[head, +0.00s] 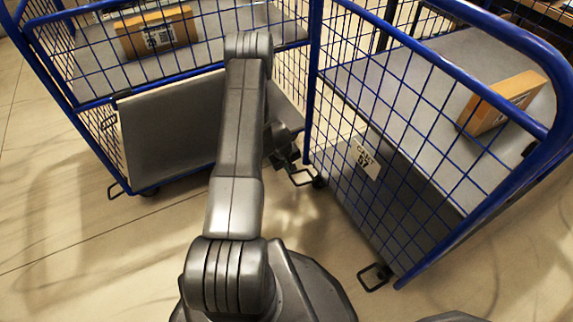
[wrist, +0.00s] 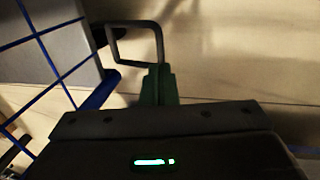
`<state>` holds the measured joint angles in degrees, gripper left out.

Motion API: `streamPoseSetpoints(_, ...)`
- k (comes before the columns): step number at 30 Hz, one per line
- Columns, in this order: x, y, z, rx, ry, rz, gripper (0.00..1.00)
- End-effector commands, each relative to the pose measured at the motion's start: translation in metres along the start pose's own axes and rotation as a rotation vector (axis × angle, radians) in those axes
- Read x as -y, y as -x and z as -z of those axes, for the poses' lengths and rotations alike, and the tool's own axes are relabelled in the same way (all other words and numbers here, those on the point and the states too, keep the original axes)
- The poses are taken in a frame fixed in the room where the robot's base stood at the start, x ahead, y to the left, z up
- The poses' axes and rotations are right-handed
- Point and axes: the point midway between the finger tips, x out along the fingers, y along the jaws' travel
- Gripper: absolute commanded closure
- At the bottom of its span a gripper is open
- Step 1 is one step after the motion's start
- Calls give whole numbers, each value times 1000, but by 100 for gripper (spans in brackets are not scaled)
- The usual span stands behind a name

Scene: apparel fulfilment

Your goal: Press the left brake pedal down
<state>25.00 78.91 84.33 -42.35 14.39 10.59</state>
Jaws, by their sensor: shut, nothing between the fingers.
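A dark wire-loop brake pedal (head: 301,177) sticks out low at the left corner of the right cart, close to the floor. In the wrist view the same kind of loop (wrist: 134,24) shows just beyond my fingertips. My gripper (head: 287,150) is low beside that corner, partly hidden by my arm. In the wrist view my gripper (wrist: 158,75) is shut and empty, its tips overlapping the loop's near right corner. I cannot tell if they touch. The loop looks roughly level. A second pedal (head: 375,278) is at the right cart's near corner.
The right blue mesh cart (head: 437,60) holds a cardboard box (head: 500,102) and bears a white label (head: 364,158). The left blue cart (head: 85,60) holds another box (head: 156,32) and has a pedal (head: 115,190). Bare floor (head: 90,240) lies in front.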

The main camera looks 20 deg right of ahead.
Motion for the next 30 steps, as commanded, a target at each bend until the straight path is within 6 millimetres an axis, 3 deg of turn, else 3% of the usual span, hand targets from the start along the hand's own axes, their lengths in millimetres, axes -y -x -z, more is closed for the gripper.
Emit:
streamPoseSetpoints(3,1,-28,-1,1,-1,1,100)
streamPoseSetpoints(9,0,-52,0,1,0,0,100)
streamPoseSetpoints(30,0,-58,6,0,0,0,100)
